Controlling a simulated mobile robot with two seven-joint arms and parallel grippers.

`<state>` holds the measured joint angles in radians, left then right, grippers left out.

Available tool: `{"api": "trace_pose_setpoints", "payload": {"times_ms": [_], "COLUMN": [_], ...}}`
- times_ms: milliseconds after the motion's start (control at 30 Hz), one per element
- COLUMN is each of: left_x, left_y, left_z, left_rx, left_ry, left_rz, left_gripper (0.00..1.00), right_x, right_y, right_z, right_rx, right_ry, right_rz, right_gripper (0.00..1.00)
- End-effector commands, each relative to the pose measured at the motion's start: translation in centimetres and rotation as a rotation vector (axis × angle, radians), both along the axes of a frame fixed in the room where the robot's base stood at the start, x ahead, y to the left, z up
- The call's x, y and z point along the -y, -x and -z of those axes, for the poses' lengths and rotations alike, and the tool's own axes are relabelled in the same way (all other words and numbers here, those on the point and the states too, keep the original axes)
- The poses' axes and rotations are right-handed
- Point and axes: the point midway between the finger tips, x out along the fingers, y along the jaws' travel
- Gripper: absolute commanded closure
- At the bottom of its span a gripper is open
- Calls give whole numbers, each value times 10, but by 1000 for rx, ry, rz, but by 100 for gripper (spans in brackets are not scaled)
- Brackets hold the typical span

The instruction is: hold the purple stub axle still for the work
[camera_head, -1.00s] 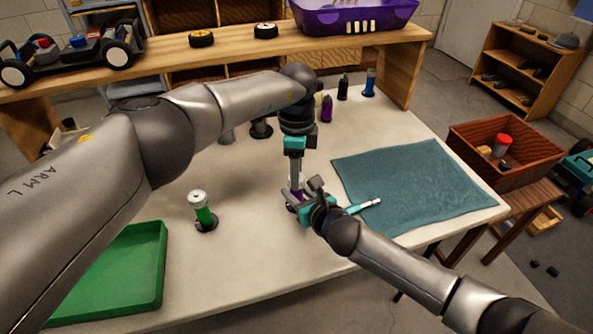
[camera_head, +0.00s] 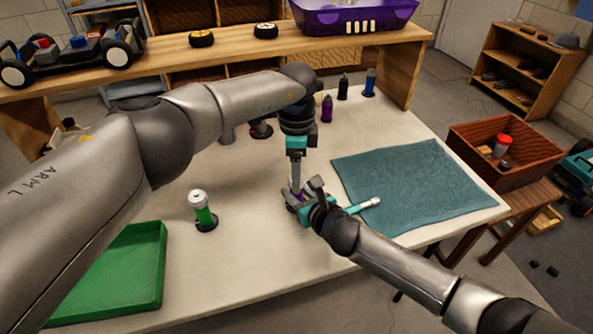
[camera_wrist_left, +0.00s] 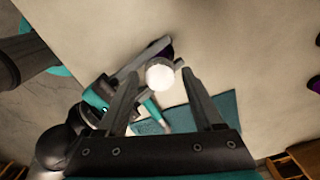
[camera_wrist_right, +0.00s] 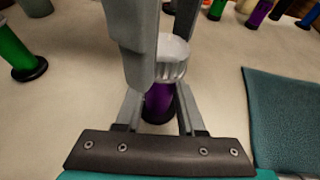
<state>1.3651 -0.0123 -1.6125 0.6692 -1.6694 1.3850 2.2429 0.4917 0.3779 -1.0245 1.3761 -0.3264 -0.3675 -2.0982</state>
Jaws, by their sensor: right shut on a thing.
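The purple stub axle (camera_wrist_right: 158,103) stands upright on the table with a clear, whitish ribbed cap (camera_wrist_right: 172,58) on top. My right gripper (camera_head: 298,194) is shut on the purple body, low and from the side, with a finger on each side in the right wrist view (camera_wrist_right: 159,98). My left gripper (camera_head: 296,180) points down from above. In the left wrist view its fingers (camera_wrist_left: 160,74) stand apart, one on each side of the round white cap (camera_wrist_left: 159,77), with a gap showing. In the head view the grippers hide most of the axle.
A similar green piece with a white cap (camera_head: 203,212) stands to the left. A green tray (camera_head: 150,290) lies front left, and a teal cloth (camera_head: 415,185) lies right. Purple (camera_head: 327,108), black (camera_head: 343,87) and blue (camera_head: 369,82) pieces stand behind.

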Motion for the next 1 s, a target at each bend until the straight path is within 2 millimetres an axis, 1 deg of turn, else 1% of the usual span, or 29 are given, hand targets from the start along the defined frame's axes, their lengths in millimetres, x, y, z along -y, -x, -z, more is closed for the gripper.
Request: {"api": "trace_pose_setpoints", "payload": {"times_ms": [300,433,567,800,900,1000], "left_x": [0,0,0,0,0,0], "left_y": [0,0,-1,0,0,0], "left_z": [0,-10,-34,-85,-101,-113], "left_rx": [0,1,4,3,2,2], "left_ry": [0,0,1,1,0,0], "left_rz": [1,2,3,2,1,0], "left_gripper": [24,24,24,24,24,24], "right_x": [0,0,0,0,0,0], "right_y": [0,0,0,0,0,0], "right_z": [1,1,1,1,1,1], "right_rx": [-2,-2,-2,-2,-2,-2], "right_ry": [2,2,1,1,1,1], "right_rz": [1,1,1,0,0,0], "right_gripper": [100,100,100,100,100,100]}}
